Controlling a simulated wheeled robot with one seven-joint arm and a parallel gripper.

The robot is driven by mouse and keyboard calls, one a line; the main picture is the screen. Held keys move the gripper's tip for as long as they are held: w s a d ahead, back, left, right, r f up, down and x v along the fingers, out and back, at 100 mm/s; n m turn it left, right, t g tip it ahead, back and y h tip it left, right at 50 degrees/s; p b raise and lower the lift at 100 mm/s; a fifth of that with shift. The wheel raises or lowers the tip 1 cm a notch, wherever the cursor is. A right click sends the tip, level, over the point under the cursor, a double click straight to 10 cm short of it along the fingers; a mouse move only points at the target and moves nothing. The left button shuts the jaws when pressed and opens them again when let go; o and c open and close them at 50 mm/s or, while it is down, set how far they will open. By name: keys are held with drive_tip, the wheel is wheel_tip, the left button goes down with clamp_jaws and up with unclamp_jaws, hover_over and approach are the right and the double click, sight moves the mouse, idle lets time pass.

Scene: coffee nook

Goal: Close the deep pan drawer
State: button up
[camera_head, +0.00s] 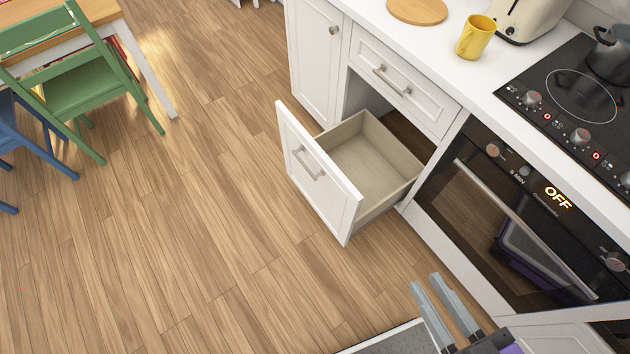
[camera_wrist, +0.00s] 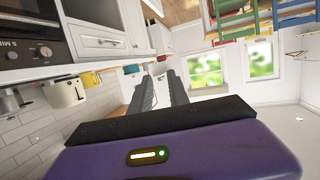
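The deep pan drawer (camera_head: 318,190) is pulled well out below a shut upper drawer (camera_head: 395,85). Its white front has a metal bar handle (camera_head: 307,163), and its pale wooden inside looks empty. My gripper (camera_head: 428,281) is at the bottom of the head view, in front of the oven and apart from the drawer, nearer to me than its front. Its two fingers are spread with nothing between them. They also show apart in the wrist view (camera_wrist: 160,82). I cannot clearly make out the pan drawer in the wrist view, which appears upside down.
The oven (camera_head: 510,225) is right of the drawer, under a cooktop (camera_head: 570,90) with a dark pot (camera_head: 610,58). A yellow mug (camera_head: 476,37) and toaster (camera_head: 530,18) stand on the counter. A green chair (camera_head: 85,90) is far left. The floor (camera_head: 200,230) left of the drawer is clear.

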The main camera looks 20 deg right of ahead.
drive_tip(key=w+f+b, duration=0.2)
drive_tip(key=f+b, duration=0.1)
drive_tip(key=w+f+t+b, duration=0.1)
drive_tip(key=w+f+b, duration=0.2)
drive_tip(key=f+b, duration=0.1)
drive_tip(key=w+f+t+b, duration=0.1)
drive_tip(key=w+f+b, duration=0.2)
drive_tip(key=f+b, duration=0.1)
drive_tip(key=shift+w+a+f, duration=0.15)
drive_tip(key=shift+w, duration=0.1)
clamp_jaws()
drive_tip(key=n+t+b, duration=0.1)
drive_tip(key=n+b, duration=1.1)
drive_tip(key=n, duration=0.6)
hover_over(326, 173)
drive_tip(key=s+a, duration=0.1)
drive_tip(key=s, duration=0.2)
drive_tip(key=f, duration=2.3)
drive_tip(key=shift+a+f, duration=0.2)
drive_tip(key=shift+f, duration=0.05)
